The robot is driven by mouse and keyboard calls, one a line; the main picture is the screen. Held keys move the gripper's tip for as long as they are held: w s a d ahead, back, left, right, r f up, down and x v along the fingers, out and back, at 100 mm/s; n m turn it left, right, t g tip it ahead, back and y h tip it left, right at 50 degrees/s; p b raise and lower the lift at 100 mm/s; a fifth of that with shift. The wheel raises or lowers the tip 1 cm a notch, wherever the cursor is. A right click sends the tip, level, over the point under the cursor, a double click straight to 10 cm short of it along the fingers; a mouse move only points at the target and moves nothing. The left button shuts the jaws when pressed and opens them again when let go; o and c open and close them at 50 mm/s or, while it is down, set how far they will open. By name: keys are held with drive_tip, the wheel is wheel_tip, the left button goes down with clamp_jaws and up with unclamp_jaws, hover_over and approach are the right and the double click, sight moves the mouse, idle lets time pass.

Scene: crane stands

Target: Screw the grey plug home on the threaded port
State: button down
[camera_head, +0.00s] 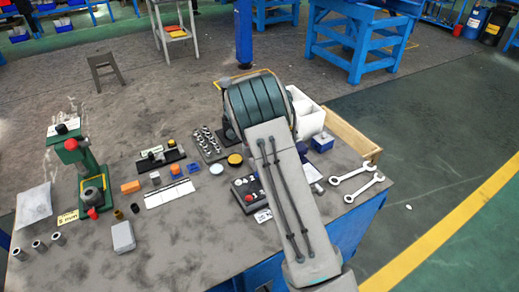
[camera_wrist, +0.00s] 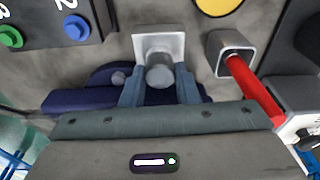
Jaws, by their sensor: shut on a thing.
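In the wrist view my gripper (camera_wrist: 159,88) has its two blue-grey fingers closed on the sides of a round grey plug (camera_wrist: 160,72). The plug's rounded end faces the camera. A pale square plate (camera_wrist: 158,40) shows directly behind the plug. The threaded port cannot be made out, and I cannot tell whether the plug touches it or how deep it sits. A dark blue body (camera_wrist: 75,101) lies under and to the left of the fingers. In the head view my own arm hides the gripper and the plug.
A red rod (camera_wrist: 252,84) in a square grey tube (camera_wrist: 222,47) stands close right of the fingers. A dark button panel (camera_wrist: 50,25) is upper left. In the head view, wrenches (camera_head: 356,179) lie right, and a green press (camera_head: 88,172) stands left.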

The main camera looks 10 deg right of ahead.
drive_tip(key=shift+m, duration=0.5)
drive_tip(key=m+p, duration=0.1)
drive_tip(key=m, duration=0.1)
drive_tip(key=shift+r+m, duration=0.1)
drive_tip(key=shift+m, duration=0.2)
drive_tip(key=shift+m+g+p, duration=0.3)
drive_tip(key=shift+m+p, duration=0.1)
drive_tip(key=shift+m, duration=0.8)
drive_tip(key=shift+m+p, duration=0.55)
drive_tip(key=shift+m, duration=0.55)
drive_tip(key=m, duration=0.3)
drive_tip(key=shift+g+p, duration=0.3)
